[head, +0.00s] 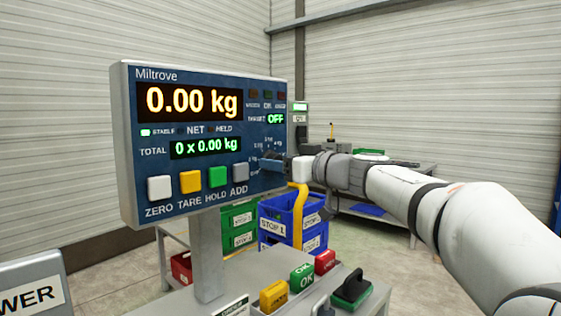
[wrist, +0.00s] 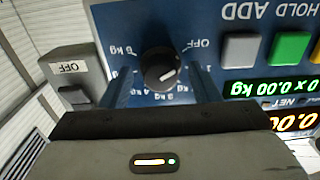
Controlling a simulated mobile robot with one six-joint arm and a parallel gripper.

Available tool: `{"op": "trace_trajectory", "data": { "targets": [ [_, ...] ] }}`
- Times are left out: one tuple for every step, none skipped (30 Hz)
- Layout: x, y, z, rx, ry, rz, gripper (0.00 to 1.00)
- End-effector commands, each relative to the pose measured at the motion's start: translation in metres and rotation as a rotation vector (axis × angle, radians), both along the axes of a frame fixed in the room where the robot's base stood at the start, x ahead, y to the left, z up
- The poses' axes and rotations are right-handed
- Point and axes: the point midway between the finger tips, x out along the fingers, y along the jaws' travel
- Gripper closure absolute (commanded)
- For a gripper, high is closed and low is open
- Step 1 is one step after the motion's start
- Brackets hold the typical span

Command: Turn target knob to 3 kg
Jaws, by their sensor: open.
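The target knob (wrist: 158,68) is a round black knob with a pale mark on the blue scale panel (wrist: 110,25). Its dial reads from OFF to 6 kg, partly hidden by my fingers. My gripper (wrist: 160,76) is open, with one finger on each side of the knob; I cannot tell whether either finger touches it. In the head view my gripper (head: 272,162) is at the panel's lower right and hides the knob. The target readout (head: 276,119) shows OFF. The main display (head: 190,101) shows 0.00 kg.
A grey box with an OFF label (wrist: 68,67) stands beside the panel in the wrist view. The ZERO, TARE, HOLD and ADD buttons (head: 190,182) are left of my gripper. Blue crates (head: 288,225) and small coloured blocks (head: 302,275) are below.

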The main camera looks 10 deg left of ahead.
Motion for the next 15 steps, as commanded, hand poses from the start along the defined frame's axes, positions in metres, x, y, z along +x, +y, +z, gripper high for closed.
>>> {"op": "trace_trajectory", "data": {
  "targets": [
    [0.0008,0.0019,0.0003,0.0,0.0,0.0,0.44],
    [0.001,0.0023,0.0002,0.0,0.0,0.0,0.44],
    [0.0011,0.0026,0.0001,0.0,0.0,0.0,0.44],
    [0.0011,0.0027,0.0,0.0,0.0,0.0,0.44],
    [0.0011,0.0026,0.0,0.0,0.0,0.0,0.44],
    [0.001,0.0025,-0.0001,0.0,0.0,0.0,0.44],
    [0.0009,0.0026,-0.0001,0.0,0.0,0.0,0.44],
    [0.0009,0.0026,-0.0001,0.0,0.0,0.001,0.44],
    [0.0009,0.0026,-0.0002,0.0,0.0,0.001,0.47],
    [0.0009,0.0026,-0.0002,0.0,0.0,0.001,0.49],
    [0.0008,0.0027,-0.0002,0.0,0.0,0.001,0.52],
    [0.0008,0.0027,-0.0002,0.0,0.0,0.001,0.55],
    [0.0008,0.0027,-0.0002,0.0,0.0,0.001,0.57],
    [0.0007,0.0027,-0.0002,0.0,0.0,0.001,0.6],
    [0.0007,0.0027,-0.0002,0.0,0.0,0.001,0.63]
  ]
}}
